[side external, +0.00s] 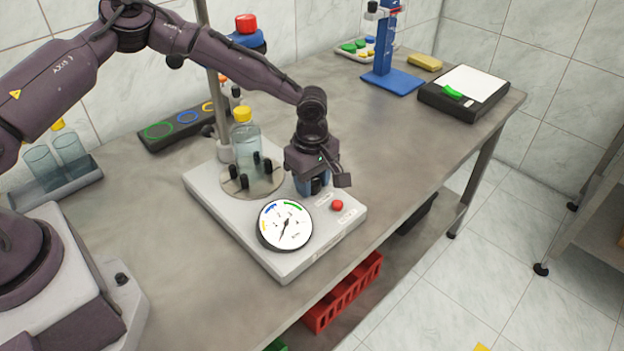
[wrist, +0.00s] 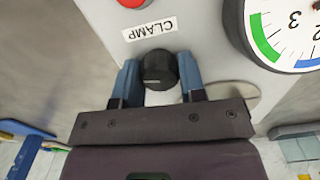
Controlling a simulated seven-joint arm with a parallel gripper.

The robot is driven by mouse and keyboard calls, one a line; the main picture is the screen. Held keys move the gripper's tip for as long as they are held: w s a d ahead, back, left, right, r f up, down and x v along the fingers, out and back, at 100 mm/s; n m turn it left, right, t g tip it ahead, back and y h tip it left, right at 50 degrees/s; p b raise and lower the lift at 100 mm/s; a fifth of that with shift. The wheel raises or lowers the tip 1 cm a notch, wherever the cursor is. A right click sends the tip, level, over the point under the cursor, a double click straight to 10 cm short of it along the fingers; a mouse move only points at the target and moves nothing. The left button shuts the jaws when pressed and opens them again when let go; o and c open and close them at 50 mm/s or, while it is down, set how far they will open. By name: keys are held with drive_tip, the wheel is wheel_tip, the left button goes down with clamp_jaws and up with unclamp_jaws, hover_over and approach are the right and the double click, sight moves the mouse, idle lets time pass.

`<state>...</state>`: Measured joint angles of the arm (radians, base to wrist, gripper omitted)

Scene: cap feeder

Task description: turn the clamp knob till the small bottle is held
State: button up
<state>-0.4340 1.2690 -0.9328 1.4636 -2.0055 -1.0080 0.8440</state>
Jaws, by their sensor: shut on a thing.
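The small bottle (side external: 246,142), clear with pale liquid and a yellow cap, stands upright on a round plate (side external: 270,187) on the white base (side external: 222,192). Several black pegs (side external: 257,163) stand around it; I cannot tell whether they touch the glass. My gripper (side external: 314,188) points down at the base, right of the bottle. In the wrist view, the blue fingers of my gripper (wrist: 160,78) are shut on the black clamp knob (wrist: 159,66), beside the CLAMP label (wrist: 150,29). My gripper mostly hides the knob in the side view.
A round dial (side external: 285,225) with coloured arcs and a red button (side external: 337,205) sit close to my gripper on the base. A metal post (side external: 217,100) rises behind the bottle. A bottle rack (side external: 57,180) is at left; a black scale (side external: 464,94) is at back right.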

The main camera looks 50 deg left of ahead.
idle(0.3)
drive_tip(key=o, duration=0.9)
drive_tip(key=shift+r, duration=0.1)
wheel_tip(320, 180, up, 13)
drive_tip(key=shift+f, duration=0.1)
